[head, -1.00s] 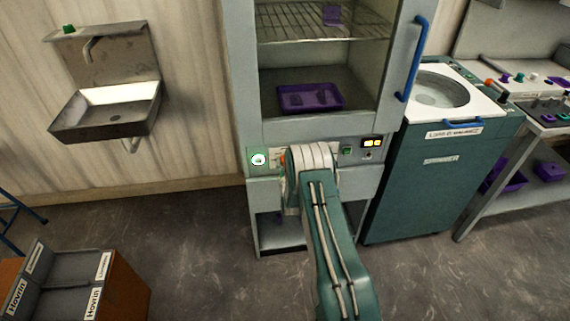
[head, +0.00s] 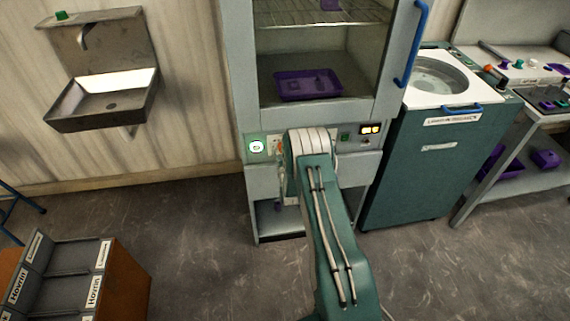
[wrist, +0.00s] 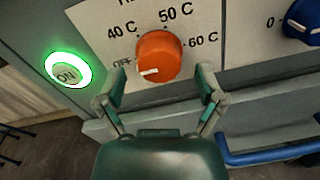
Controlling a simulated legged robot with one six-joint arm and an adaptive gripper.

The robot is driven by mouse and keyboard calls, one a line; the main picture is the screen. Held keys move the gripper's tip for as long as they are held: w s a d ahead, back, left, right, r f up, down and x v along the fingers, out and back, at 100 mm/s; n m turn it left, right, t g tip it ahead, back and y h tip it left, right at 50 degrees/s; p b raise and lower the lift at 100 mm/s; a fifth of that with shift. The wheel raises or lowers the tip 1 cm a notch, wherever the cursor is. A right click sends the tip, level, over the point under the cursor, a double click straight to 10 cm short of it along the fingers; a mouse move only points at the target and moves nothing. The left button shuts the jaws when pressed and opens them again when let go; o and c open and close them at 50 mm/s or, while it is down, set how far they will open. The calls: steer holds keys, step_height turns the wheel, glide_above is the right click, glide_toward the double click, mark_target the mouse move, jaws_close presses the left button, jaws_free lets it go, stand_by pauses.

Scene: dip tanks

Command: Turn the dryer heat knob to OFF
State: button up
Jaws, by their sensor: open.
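The orange dryer heat knob (wrist: 158,55) is on the pale control panel in the wrist view, with OFF, 40 C, 50 C and 60 C marked around it. The knob's white line points to the lower left, close to the OFF label (wrist: 121,65). My gripper (wrist: 162,72) is open, with one finger on each side of the knob's lower part. I cannot tell whether the fingers touch it. In the head view, my arm covers most of that part of the dryer (head: 241,90), and a sliver of the orange knob (head: 280,147) shows beside it.
A lit green ON button (wrist: 68,70) is left of the knob, and a blue knob (wrist: 304,20) is to the right. A blue handle (wrist: 270,153) is at the lower right. A teal spinner (head: 415,180) stands right of the dryer; a sink (head: 100,108) is left.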

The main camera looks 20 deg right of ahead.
steer(key=v, duration=1.1)
steer(key=w+a+r+m+g+y, duration=0.1)
steer(key=w+a+r+m, duration=0.1)
steer(key=r+m, duration=0.35)
steer(key=w+a+r+m+g+y, duration=0.1)
steer(key=a+r+m+g, duration=0.1)
steer(key=r, duration=0.6)
steer(key=s+a+r+m+g+y, duration=0.1)
steer(key=s+a+r+m, duration=0.15)
steer(key=r, duration=0.25)
steer(key=s+a+r+m+g+y, duration=0.1)
steer(key=s+a+r+m, duration=0.1)
steer(key=r+m, duration=0.3)
steer(key=s+a+r+m+g, duration=0.2)
steer(key=s+m, duration=0.3)
steer(key=s, duration=0.5)
steer(key=s+a+r+m+g+y, duration=0.1)
steer(key=s+a+r+m+g, duration=0.1)
steer(key=s, duration=0.9)
steer(key=s+a+r+m+g, duration=0.2)
steer(key=s+r+m, duration=0.5)
steer(key=s, duration=0.4)
steer(key=shift+a+r+m+g+y, duration=0.2)
steer(key=shift+a+m+g+y, duration=0.1)
steer(key=shift+a, duration=0.55)
